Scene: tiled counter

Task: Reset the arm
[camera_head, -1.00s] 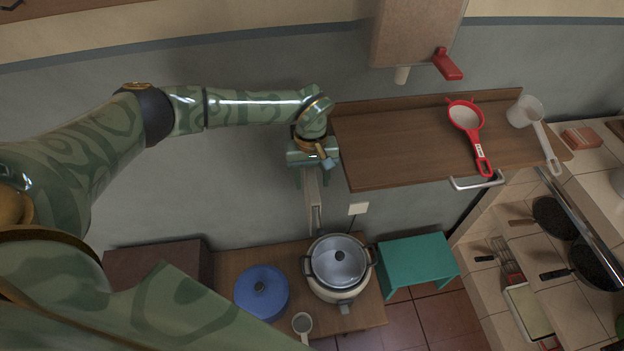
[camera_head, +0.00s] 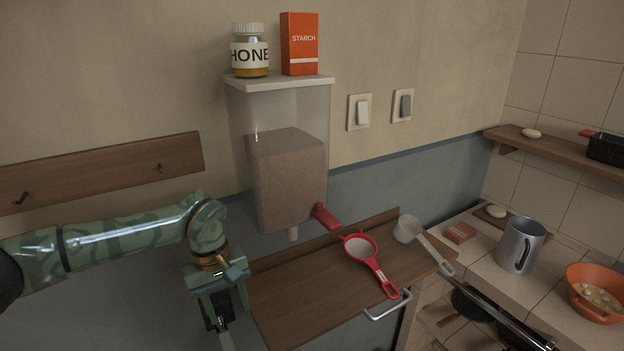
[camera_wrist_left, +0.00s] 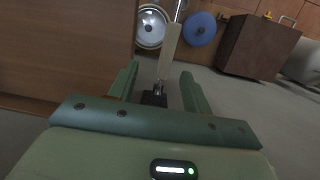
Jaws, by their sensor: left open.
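My left gripper (camera_head: 218,318) hangs at the lower left of the head view, pointing down beside the left end of the wooden shelf. It also shows in the left wrist view (camera_wrist_left: 158,76), with its two green fingers spread apart. A pale, narrow bar (camera_wrist_left: 169,50) runs away between or beyond the fingers; I cannot tell whether it is touched. My green patterned left arm (camera_head: 120,238) reaches in from the left, nearly level. My right gripper is not in view.
The wooden shelf (camera_head: 285,305) holds a red strainer (camera_head: 362,248) and a white ladle-like cup (camera_head: 406,229). Above it is a dispenser (camera_head: 285,180) with a red lever. A hook board (camera_head: 100,170) is above my arm. A metal pitcher (camera_head: 520,245) stands on the right counter.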

